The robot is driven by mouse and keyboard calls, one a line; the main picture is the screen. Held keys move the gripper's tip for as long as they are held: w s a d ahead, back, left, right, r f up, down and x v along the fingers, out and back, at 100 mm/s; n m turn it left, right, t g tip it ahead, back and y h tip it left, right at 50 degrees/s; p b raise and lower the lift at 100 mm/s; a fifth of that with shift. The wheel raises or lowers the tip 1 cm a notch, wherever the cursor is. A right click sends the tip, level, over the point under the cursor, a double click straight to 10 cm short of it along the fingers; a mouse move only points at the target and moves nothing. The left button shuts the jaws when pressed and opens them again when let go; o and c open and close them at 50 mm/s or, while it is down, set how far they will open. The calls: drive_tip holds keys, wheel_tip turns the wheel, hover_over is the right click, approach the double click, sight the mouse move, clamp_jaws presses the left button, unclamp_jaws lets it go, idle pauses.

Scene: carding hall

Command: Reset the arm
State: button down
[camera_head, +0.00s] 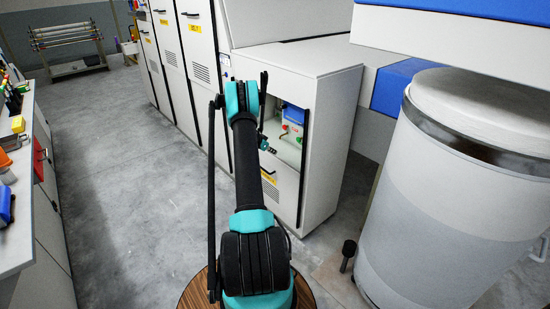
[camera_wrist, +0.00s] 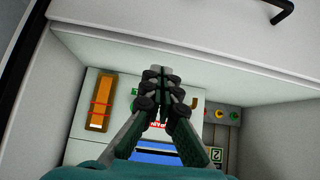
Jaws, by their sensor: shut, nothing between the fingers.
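My arm reaches forward from the bottom middle of the head view toward an open bay in a white cabinet (camera_head: 335,95). My gripper (camera_head: 270,149) is small there, in front of the bay opening. In the wrist view my gripper (camera_wrist: 160,73) has its dark fingers together, with nothing between them. Behind them is the inside of the bay, and the fingers cover part of its panel.
In the bay are an orange-brown block with red bands (camera_wrist: 101,103), coloured buttons (camera_wrist: 220,114) and a blue part (camera_head: 294,114). A large white drum (camera_head: 450,200) stands at right. A cluttered workbench (camera_head: 40,215) is at left. The grey floor (camera_head: 115,160) between is clear.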

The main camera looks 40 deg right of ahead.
drive_tip(key=s+a+r+n+t+y, duration=0.1)
drive_tip(key=s+a+r+n+y, duration=0.2)
drive_tip(key=a+r, duration=1.25)
drive_tip(key=s+a+r+n+t+y, duration=0.1)
drive_tip(key=s+a+r+n, duration=0.2)
drive_tip(key=s+a, duration=0.35)
drive_tip(key=s+a+r+n, duration=0.2)
drive_tip(key=s+a+r, duration=0.1)
drive_tip(key=a, duration=0.7)
drive_tip(key=s+a+n+y, duration=0.2)
drive_tip(key=s+a+n, duration=0.2)
drive_tip(key=s+a, duration=0.6)
drive_tip(key=s+a+f+n+t+y, duration=0.1)
drive_tip(key=s+a+n+y, duration=0.2)
drive_tip(key=s+a, duration=0.7)
drive_tip(key=s+n, duration=0.2)
drive_tip(key=s, duration=0.5)
drive_tip(key=shift+a+f, duration=0.2)
drive_tip(key=shift+f, duration=0.1)
